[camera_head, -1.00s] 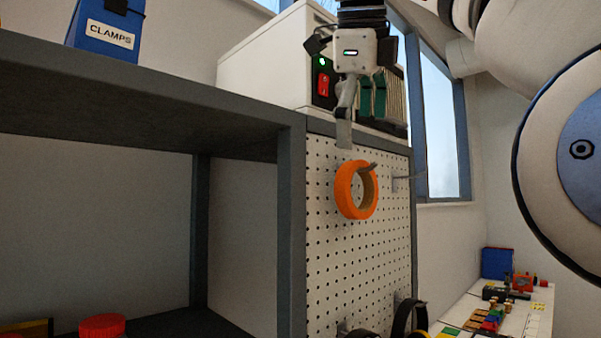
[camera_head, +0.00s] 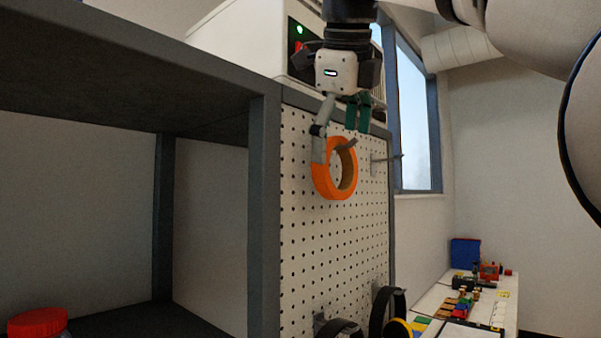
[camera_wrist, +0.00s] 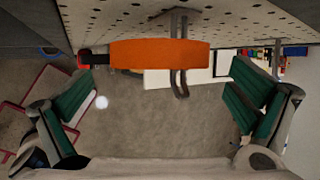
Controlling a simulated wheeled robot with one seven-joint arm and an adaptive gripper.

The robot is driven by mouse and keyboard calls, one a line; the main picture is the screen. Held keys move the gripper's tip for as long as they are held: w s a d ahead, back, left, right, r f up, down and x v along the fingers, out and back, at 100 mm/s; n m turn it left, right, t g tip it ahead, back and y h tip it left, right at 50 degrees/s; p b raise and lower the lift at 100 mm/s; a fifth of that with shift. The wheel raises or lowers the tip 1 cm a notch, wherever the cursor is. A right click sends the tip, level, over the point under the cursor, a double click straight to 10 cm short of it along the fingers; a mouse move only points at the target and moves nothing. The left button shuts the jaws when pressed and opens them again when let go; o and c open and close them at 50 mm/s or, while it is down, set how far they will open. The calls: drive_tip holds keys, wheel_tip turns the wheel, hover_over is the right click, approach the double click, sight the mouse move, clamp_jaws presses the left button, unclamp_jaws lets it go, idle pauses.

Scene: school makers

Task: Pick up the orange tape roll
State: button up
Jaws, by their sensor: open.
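The orange tape roll (camera_head: 322,182) hangs on a peg of the white pegboard, on the side of the grey shelf unit. In the wrist view the roll (camera_wrist: 160,54) is seen edge-on near the top centre, between and beyond the fingers. My gripper (camera_head: 340,138) is at the top of the roll in the head view, pointing down, with one grey finger overlapping the roll's upper left edge. In the wrist view my gripper (camera_wrist: 165,108) has its green-padded fingers wide apart with nothing between the pads. I cannot tell whether a finger touches the roll.
A bare peg (camera_head: 386,158) sticks out right of the roll. Dark headphone-like items (camera_head: 388,312) hang low on the pegboard (camera_head: 300,240). A white machine (camera_head: 245,40) stands on the shelf top. A low table (camera_head: 430,300) with small coloured items is at the right.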

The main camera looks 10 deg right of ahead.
drive_tip(key=shift+p+x, duration=0.45)
drive_tip(key=shift+x, duration=2.1)
drive_tip(key=c, duration=1)
